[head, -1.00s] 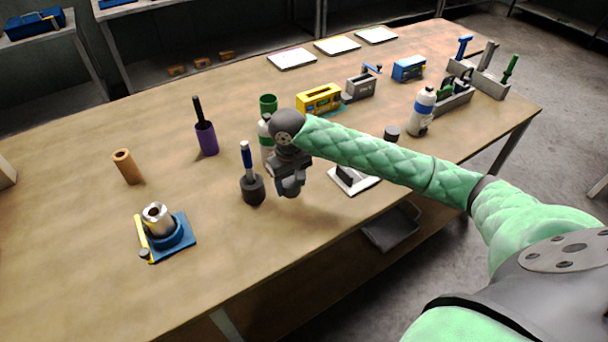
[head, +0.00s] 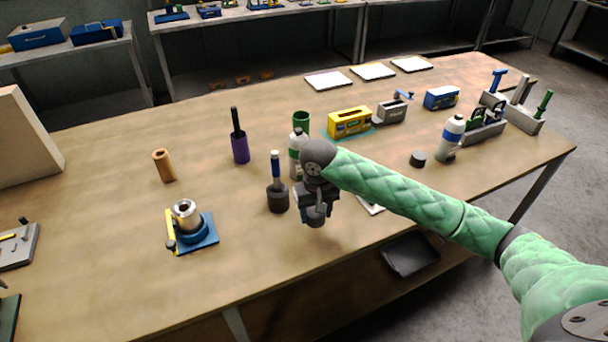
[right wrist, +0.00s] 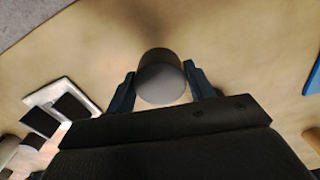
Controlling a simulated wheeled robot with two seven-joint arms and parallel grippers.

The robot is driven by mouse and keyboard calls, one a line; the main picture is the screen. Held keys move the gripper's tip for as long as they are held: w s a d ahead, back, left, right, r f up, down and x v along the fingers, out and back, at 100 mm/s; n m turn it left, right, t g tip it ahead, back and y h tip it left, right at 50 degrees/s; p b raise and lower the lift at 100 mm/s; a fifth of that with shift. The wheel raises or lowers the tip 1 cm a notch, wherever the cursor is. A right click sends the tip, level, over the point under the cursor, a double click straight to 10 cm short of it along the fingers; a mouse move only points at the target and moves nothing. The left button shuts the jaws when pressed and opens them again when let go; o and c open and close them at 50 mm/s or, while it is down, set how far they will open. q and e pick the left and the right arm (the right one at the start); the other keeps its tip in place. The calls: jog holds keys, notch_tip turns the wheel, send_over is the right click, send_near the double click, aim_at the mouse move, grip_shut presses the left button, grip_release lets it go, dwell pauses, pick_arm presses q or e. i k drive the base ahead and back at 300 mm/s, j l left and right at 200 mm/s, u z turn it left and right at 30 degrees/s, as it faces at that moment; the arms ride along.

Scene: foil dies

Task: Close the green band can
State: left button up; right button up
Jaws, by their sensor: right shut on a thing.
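The green band can (head: 295,160) is a white bottle with a green band, standing upright on the table. Its lower right part is hidden behind my right gripper. My right gripper (head: 317,207) hangs over the table in front and to the right of the can. It is shut on a dark grey round cap (head: 316,217). In the right wrist view the cap (right wrist: 161,78) sits between the two fingertips, with bare table beyond it. My left gripper is not in view.
A dark holder with a blue-handled tool (head: 278,198) stands just left of the gripper. A green cup (head: 302,120) is behind the can.

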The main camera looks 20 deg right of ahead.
aim_at(295, 142)
jog(key=k, duration=0.5)
jog(key=z, duration=1.1)
jog(key=j+z, duration=0.15)
jog(key=i+j, duration=0.1)
jog(key=j, duration=1.2)
jog(key=i+j, duration=0.15)
jog(key=j, duration=0.5)
jog(key=k+l, duration=0.1)
jog(key=l, duration=0.2)
jog(key=k+l, duration=0.15)
jog(key=l, duration=0.15)
jog(key=k+l+z, duration=0.1)
jog(key=l, duration=0.2)
jog(key=k+l, duration=0.1)
jog(key=l, duration=0.25)
jog(key=j+z, duration=0.25)
jog(key=j, duration=0.55)
jog(key=i+j+u, duration=0.35)
jog(key=j, duration=0.15)
